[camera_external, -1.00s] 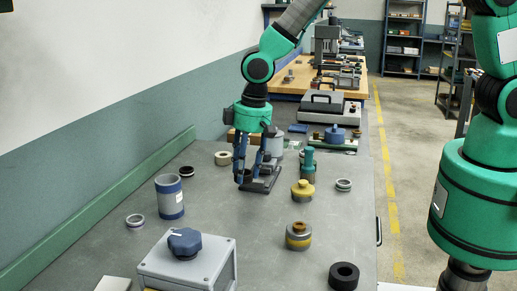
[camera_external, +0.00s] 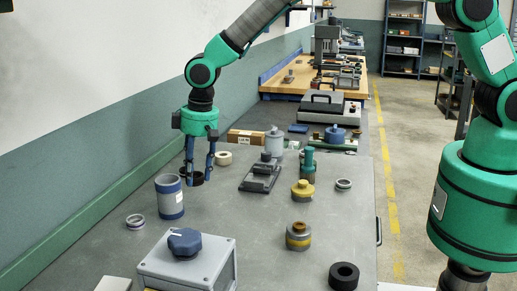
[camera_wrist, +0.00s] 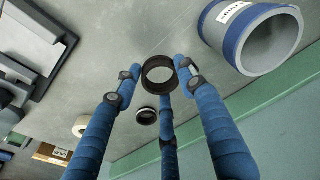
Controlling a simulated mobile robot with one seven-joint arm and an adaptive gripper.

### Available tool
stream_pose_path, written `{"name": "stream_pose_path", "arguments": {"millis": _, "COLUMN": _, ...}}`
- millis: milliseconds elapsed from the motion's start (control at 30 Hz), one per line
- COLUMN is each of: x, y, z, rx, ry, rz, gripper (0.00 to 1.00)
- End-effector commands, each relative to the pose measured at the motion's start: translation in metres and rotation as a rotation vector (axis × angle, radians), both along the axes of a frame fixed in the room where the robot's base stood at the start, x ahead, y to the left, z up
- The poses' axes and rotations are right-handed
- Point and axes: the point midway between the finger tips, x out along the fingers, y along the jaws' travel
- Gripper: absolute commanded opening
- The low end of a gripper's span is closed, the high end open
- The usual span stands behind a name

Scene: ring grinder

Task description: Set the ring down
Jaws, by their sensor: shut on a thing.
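A dark ring (camera_wrist: 160,88) sits between the blue fingertips of my gripper (camera_wrist: 159,74) in the wrist view. My gripper (camera_external: 196,182) is shut on this ring (camera_external: 196,180) in the external view. It is low over the left part of the bench, just behind the grey cylinder with blue bands. Whether the ring touches the bench is hard to tell. A second small dark ring (camera_wrist: 147,116) lies on the bench beyond the fingers, partly hidden by them in the external view.
The grey cylinder (camera_external: 170,200) stands close in front of my gripper. A cream ring (camera_external: 223,158) and a cardboard box (camera_external: 246,137) are behind it. A dark fixture (camera_external: 260,178) is to the right. The green wall rail (camera_external: 100,192) runs along the left. Bench space between cylinder and fixture is clear.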

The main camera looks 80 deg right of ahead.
Motion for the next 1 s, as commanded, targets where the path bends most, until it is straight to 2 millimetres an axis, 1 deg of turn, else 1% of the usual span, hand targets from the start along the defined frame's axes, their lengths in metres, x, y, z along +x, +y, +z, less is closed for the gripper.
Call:
{"name": "stream_pose_path", "arguments": {"millis": 33, "x": 0.007, "y": 0.001, "z": -0.001, "rx": 0.000, "ry": -0.001, "rz": 0.000, "gripper": 0.11}}
{"name": "stream_pose_path", "arguments": {"millis": 200, "x": 0.020, "y": 0.004, "z": -0.002, "rx": 0.000, "ry": -0.001, "rz": 0.000, "gripper": 0.11}}
{"name": "stream_pose_path", "arguments": {"millis": 633, "x": 0.022, "y": 0.004, "z": -0.002, "rx": 0.000, "ry": 0.000, "rz": 0.000, "gripper": 0.11}}
{"name": "stream_pose_path", "arguments": {"millis": 733, "x": 0.022, "y": 0.004, "z": -0.009, "rx": 0.000, "ry": 0.001, "rz": 0.000, "gripper": 0.11}}
{"name": "stream_pose_path", "arguments": {"millis": 900, "x": 0.021, "y": 0.004, "z": -0.028, "rx": 0.000, "ry": 0.002, "rz": 0.000, "gripper": 0.11}}
{"name": "stream_pose_path", "arguments": {"millis": 1000, "x": 0.022, "y": 0.004, "z": -0.035, "rx": 0.000, "ry": -0.001, "rz": 0.000, "gripper": 0.11}}
